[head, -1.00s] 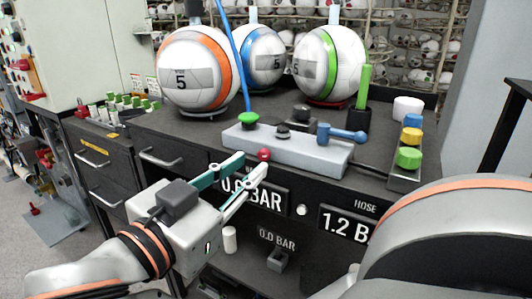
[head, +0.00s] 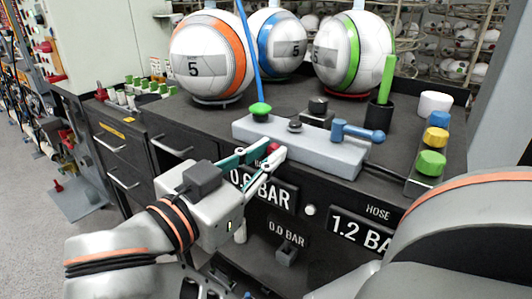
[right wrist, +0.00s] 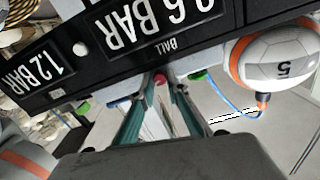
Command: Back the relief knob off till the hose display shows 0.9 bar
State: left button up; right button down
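The hose display (head: 352,230) reads 1.2 BAR; the ball display reads 0.6 BAR. My right gripper (head: 276,153) has its teal fingers on either side of the red knob, with its tips partly hiding it. In the right wrist view the red knob (right wrist: 160,79) shows between the fingertips, with a narrow gap visible beside it; the fingers look open. My left gripper is not in view.
Yellow and green buttons (head: 431,163) are at the right. A lower display (head: 287,232) reads 0.0 BAR.

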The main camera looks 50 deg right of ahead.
jog(key=shift+f+n+b, duration=0.15)
jog(key=shift+n+b, duration=0.2)
jog(key=shift+n, duration=1.05)
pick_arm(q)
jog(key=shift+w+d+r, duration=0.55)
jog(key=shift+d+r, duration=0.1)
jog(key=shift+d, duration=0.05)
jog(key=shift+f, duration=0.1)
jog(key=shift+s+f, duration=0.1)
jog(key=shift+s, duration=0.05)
pick_arm(e)
jog(key=c, duration=2.2)
grip_release()
jog(key=shift+c, duration=0.2)
jog(key=shift+r, duration=0.25)
notch_tip(320, 180, up, 10)
jog(key=shift+f, duration=0.1)
